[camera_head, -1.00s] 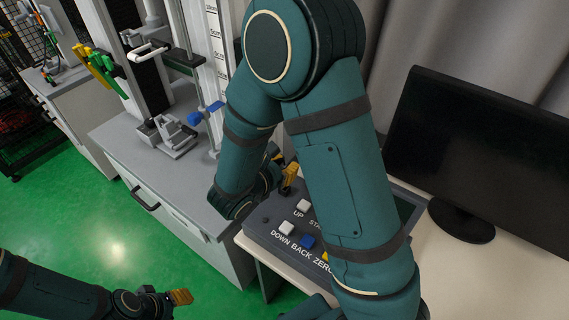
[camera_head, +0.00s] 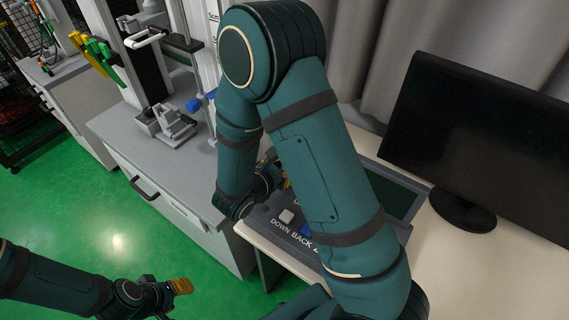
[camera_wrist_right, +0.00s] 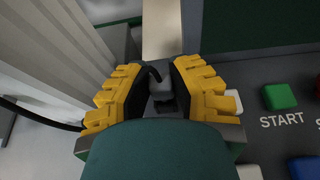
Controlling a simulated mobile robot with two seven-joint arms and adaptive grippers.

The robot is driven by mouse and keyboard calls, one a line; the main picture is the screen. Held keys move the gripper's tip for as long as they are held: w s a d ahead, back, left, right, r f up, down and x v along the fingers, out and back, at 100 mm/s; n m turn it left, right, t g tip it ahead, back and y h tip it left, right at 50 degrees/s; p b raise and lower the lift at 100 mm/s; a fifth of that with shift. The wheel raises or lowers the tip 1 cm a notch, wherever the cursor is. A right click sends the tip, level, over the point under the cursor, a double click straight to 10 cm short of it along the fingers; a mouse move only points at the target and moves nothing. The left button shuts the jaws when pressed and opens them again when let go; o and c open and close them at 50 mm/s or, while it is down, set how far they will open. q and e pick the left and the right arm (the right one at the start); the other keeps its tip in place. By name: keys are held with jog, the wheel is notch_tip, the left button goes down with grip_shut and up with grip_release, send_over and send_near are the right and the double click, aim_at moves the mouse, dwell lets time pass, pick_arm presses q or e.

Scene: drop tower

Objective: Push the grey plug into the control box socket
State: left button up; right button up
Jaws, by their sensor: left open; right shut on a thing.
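The grey plug (camera_wrist_right: 161,88) is between the yellow fingers of my right gripper (camera_wrist_right: 162,82), which is shut on it. A black cable bends up beside the plug. The control box (camera_wrist_right: 255,73) lies under and to the right of the gripper in the wrist view. In the head view the control box (camera_head: 259,222) is partly covered by my right arm, and only a little of the right gripper's yellow fingers shows. The socket is hidden, so I cannot tell whether the plug touches it. My left gripper (camera_head: 181,287) is open and empty above the floor at lower left.
A green START button (camera_wrist_right: 279,96) and other buttons are beside the right gripper. A black monitor (camera_head: 480,130) stands on the pale table (camera_head: 520,265) at right. The drop tower's grey cabinet (camera_head: 150,165) stands left of the control box. Green floor (camera_head: 80,215) is clear.

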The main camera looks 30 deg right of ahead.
jog(key=shift+f, duration=0.3)
dwell(0.5)
jog(key=o, duration=0.9)
jog(key=shift+c, duration=0.2)
jog(key=v, duration=1.2)
jog(key=shift+s, duration=0.1)
